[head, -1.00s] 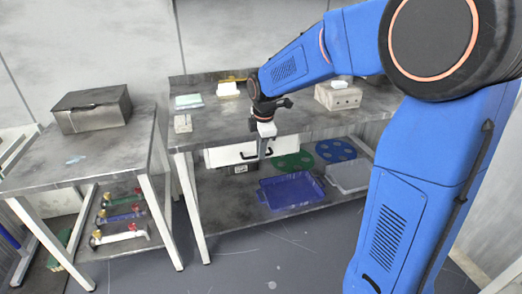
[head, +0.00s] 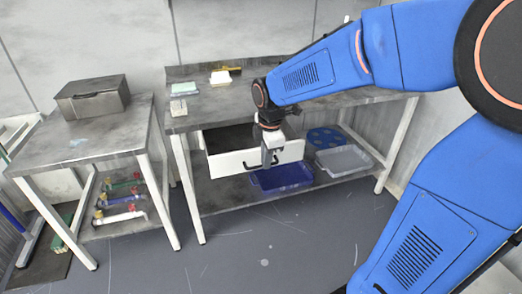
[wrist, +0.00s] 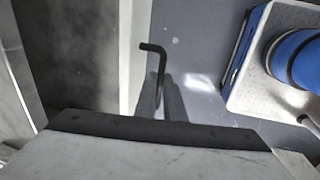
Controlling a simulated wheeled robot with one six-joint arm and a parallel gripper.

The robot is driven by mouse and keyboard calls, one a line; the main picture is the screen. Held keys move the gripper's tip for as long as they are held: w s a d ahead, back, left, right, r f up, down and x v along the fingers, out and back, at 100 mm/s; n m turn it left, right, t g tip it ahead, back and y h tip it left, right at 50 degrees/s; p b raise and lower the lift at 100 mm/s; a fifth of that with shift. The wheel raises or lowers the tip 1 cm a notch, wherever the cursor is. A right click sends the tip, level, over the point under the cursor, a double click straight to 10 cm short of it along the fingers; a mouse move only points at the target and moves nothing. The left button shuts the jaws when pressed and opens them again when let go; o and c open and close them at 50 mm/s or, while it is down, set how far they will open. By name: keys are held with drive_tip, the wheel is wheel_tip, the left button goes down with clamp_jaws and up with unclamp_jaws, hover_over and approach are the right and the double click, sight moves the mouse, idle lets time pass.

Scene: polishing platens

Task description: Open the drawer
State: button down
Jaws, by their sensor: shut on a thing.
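The white drawer (head: 232,164) under the middle workbench is pulled out, and its dark inside shows behind the front panel. A black bar handle (head: 248,167) sits on the front panel. My gripper (head: 269,160) points down at the drawer front and is shut on the handle. In the wrist view the handle (wrist: 153,48) runs along the drawer's pale front edge, with one end showing past my gripper fingers (wrist: 165,105). The gripper hides the rest of the handle.
The workbench top (head: 205,102) holds a sponge-like block (head: 220,77) and a pale stack. A side table (head: 90,135) with a metal box (head: 92,97) stands left. The floor in front is clear.

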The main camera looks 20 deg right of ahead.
drive_tip(key=shift+s+r, duration=0.1)
drive_tip(key=shift+s, duration=2.35)
drive_tip(key=c, duration=1.8)
unclamp_jaws()
drive_tip(key=shift+c, duration=0.2)
drive_tip(key=s+r, duration=0.3)
drive_tip(key=r, duration=1.4)
drive_tip(key=shift+s, duration=0.1)
